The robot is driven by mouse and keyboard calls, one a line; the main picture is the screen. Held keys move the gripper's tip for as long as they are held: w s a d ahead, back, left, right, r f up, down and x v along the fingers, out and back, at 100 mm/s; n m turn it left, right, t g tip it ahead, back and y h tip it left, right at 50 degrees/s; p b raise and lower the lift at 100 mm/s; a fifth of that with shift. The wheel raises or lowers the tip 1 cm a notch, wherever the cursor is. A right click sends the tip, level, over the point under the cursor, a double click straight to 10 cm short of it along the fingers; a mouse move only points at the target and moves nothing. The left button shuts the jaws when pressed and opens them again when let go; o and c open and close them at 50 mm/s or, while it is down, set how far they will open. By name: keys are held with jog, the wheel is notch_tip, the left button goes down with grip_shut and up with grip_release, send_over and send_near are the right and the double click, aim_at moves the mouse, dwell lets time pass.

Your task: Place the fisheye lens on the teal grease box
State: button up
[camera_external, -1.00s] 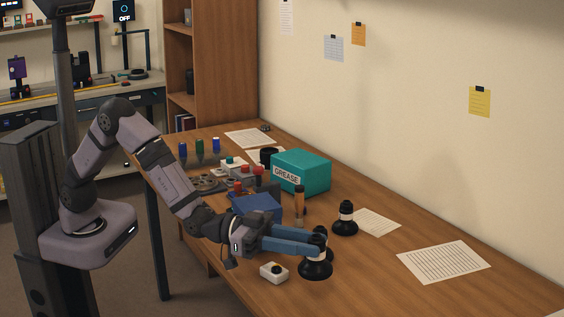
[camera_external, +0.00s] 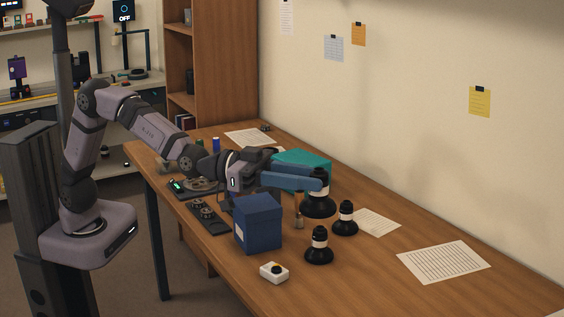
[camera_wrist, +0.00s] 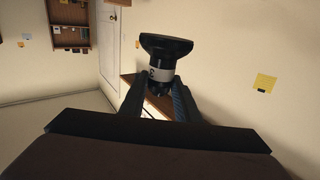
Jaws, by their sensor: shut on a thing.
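My gripper (camera_external: 312,182) is shut on a black lens with a wide flared end (camera_external: 319,207), taken to be the fisheye lens. It hangs flared end down above the table. In the wrist view the lens (camera_wrist: 165,62) sits between the fingertips (camera_wrist: 160,95) and shows a white band with a dark mark. The teal grease box (camera_external: 302,157) is behind my gripper in the external view. My fingers and wrist hide its front and its label; part of its top shows. The lens appears in front of and to the right of the box.
Two other black lenses with white bands stand upright on the table, one at the right (camera_external: 346,220) and one nearer (camera_external: 319,246). A blue box (camera_external: 258,224), a small white box with a black knob (camera_external: 274,272) and a small bottle (camera_external: 299,218) are nearby.

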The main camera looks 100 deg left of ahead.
notch_tip(320, 180, up, 2)
jog(key=shift+r, duration=0.1)
jog(key=w+a+n+y+p, duration=0.15)
jog(key=a+y, duration=0.25)
jog(key=a, duration=1)
jog(key=n+g+y+p, duration=0.3)
jog(key=n+g+y, duration=0.2)
jog(key=n+y, duration=0.5)
send_over(295, 159)
notch_tip(295, 159, down, 4)
jog(key=m, duration=0.1)
jog(key=shift+y, duration=0.3)
jog(key=shift+a+f+p, duration=0.1)
jog(key=shift+f+p, duration=0.45)
jog(key=shift+f, duration=5.1)
